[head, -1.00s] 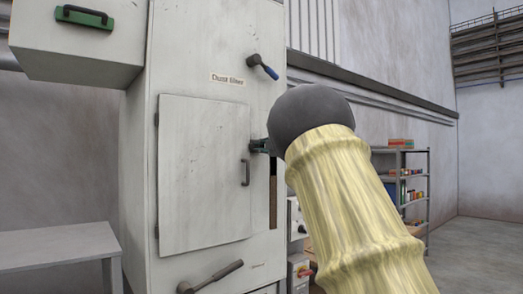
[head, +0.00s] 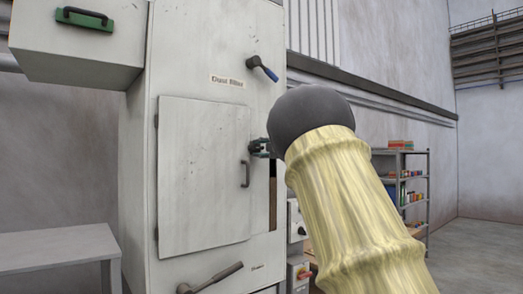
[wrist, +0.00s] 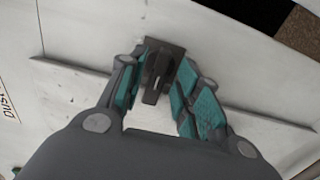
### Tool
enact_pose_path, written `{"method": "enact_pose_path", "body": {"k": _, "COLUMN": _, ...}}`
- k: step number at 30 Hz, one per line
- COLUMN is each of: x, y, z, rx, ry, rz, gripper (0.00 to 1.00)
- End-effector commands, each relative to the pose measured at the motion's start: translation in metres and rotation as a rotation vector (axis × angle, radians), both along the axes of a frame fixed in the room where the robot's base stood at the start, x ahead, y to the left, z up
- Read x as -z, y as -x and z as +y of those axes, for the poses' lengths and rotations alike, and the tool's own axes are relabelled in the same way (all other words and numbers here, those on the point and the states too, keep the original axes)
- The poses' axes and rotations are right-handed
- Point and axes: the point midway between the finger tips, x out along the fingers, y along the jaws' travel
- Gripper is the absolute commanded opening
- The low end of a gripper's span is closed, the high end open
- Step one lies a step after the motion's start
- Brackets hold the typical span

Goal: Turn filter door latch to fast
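The filter door (head: 205,180) is a pale panel on the front of the tall white cabinet, and it looks closed. In the wrist view, the latch (wrist: 157,80) is a small dark block with a short grip bearing a light mark. My gripper (wrist: 160,88) has its teal-padded fingers on either side of the latch, with narrow gaps seeming to show. Whether a fingertip touches it cannot be told.
A blue-gripped lever (head: 262,67) is above, and another lever (head: 210,277) is below the door. A dark slot (head: 273,195) runs beside the door. A grey table (head: 60,245) stands left, shelves (head: 408,185) right.

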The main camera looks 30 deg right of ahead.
Motion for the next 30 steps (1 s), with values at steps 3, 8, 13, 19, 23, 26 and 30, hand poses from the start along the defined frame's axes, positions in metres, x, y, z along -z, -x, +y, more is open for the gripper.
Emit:
{"method": "enact_pose_path", "body": {"k": 3, "x": -0.001, "y": 0.013, "z": -0.001, "rx": 0.001, "ry": -0.002, "rz": 0.000, "gripper": 0.33}}
{"method": "enact_pose_path", "body": {"k": 8, "x": -0.001, "y": 0.040, "z": -0.004, "rx": 0.002, "ry": -0.003, "rz": -0.001, "gripper": 0.33}}
{"method": "enact_pose_path", "body": {"k": 13, "x": 0.000, "y": 0.072, "z": -0.006, "rx": 0.002, "ry": -0.002, "rz": 0.000, "gripper": 0.33}}
{"method": "enact_pose_path", "body": {"k": 19, "x": 0.000, "y": 0.100, "z": -0.009, "rx": 0.001, "ry": -0.002, "rz": 0.000, "gripper": 0.33}}
{"method": "enact_pose_path", "body": {"k": 23, "x": 0.001, "y": 0.111, "z": -0.010, "rx": 0.001, "ry": -0.002, "rz": 0.000, "gripper": 0.33}}
{"method": "enact_pose_path", "body": {"k": 26, "x": 0.001, "y": 0.115, "z": -0.011, "rx": 0.001, "ry": -0.001, "rz": 0.001, "gripper": 0.33}}
{"method": "enact_pose_path", "body": {"k": 30, "x": 0.001, "y": 0.116, "z": -0.011, "rx": 0.001, "ry": -0.001, "rz": 0.001, "gripper": 0.33}}
